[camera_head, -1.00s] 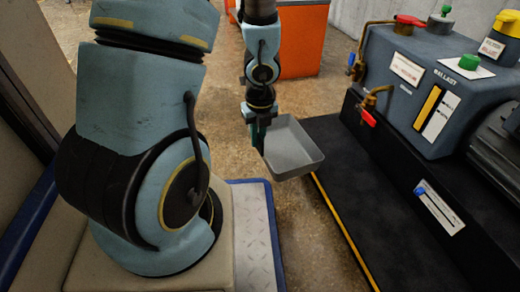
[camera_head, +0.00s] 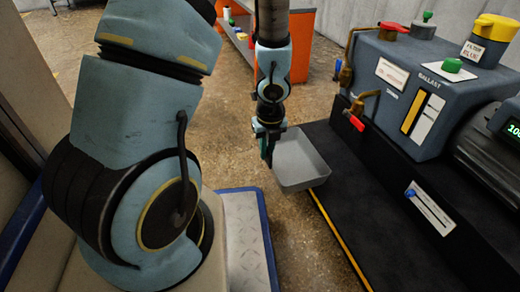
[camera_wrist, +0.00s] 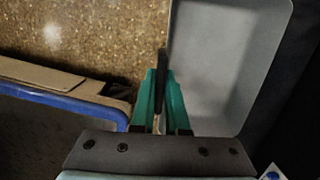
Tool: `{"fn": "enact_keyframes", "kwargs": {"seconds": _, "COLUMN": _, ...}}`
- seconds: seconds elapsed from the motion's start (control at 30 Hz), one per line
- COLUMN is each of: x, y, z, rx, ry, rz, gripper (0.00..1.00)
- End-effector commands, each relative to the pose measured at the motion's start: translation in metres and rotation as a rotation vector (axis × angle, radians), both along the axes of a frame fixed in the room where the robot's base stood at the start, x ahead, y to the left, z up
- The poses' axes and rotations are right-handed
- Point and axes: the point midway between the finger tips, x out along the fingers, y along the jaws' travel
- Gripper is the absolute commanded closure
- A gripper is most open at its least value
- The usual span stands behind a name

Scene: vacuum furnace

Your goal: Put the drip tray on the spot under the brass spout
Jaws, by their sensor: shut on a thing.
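The drip tray (camera_head: 304,164) is a grey, open, rectangular pan, held out over the floor beside the left edge of the black platform. My gripper (camera_head: 268,150) is shut on the tray's left wall. In the wrist view my gripper (camera_wrist: 161,95) has its green fingers on either side of the wall of the drip tray (camera_wrist: 225,70), which looks empty. The brass spout (camera_head: 368,96) with a red handle sticks out of the grey-blue pump (camera_head: 415,100), to the right of and behind the tray. No marked spot under the spout can be made out.
The black platform (camera_head: 400,230) with a yellow edge stripe carries the pump and is bare in front of it. A second brass valve (camera_head: 345,70) stands higher at the back. An orange workbench (camera_head: 300,38) is behind my arm. Open brown floor (camera_head: 225,110) lies to the left.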

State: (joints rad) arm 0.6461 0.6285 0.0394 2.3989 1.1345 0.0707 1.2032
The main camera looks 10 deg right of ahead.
Motion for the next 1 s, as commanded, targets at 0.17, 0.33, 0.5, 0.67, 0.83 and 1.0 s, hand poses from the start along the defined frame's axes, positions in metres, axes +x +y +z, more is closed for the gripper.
{"fn": "enact_keyframes", "kwargs": {"seconds": 0.17, "x": 0.003, "y": -0.013, "z": -0.005, "rx": -0.001, "ry": -0.001, "rz": -0.001, "gripper": 1.0}}
{"fn": "enact_keyframes", "kwargs": {"seconds": 0.33, "x": 0.005, "y": -0.025, "z": -0.009, "rx": -0.001, "ry": 0.0, "rz": 0.0, "gripper": 1.0}}
{"fn": "enact_keyframes", "kwargs": {"seconds": 0.5, "x": 0.008, "y": -0.038, "z": -0.008, "rx": -0.002, "ry": 0.0, "rz": -0.001, "gripper": 1.0}}
{"fn": "enact_keyframes", "kwargs": {"seconds": 0.67, "x": 0.01, "y": -0.049, "z": -0.009, "rx": 0.0, "ry": 0.0, "rz": 0.0, "gripper": 1.0}}
{"fn": "enact_keyframes", "kwargs": {"seconds": 0.83, "x": 0.012, "y": -0.062, "z": -0.01, "rx": -0.002, "ry": 0.0, "rz": 0.0, "gripper": 1.0}}
{"fn": "enact_keyframes", "kwargs": {"seconds": 1.0, "x": 0.015, "y": -0.075, "z": -0.011, "rx": -0.002, "ry": 0.0, "rz": -0.001, "gripper": 1.0}}
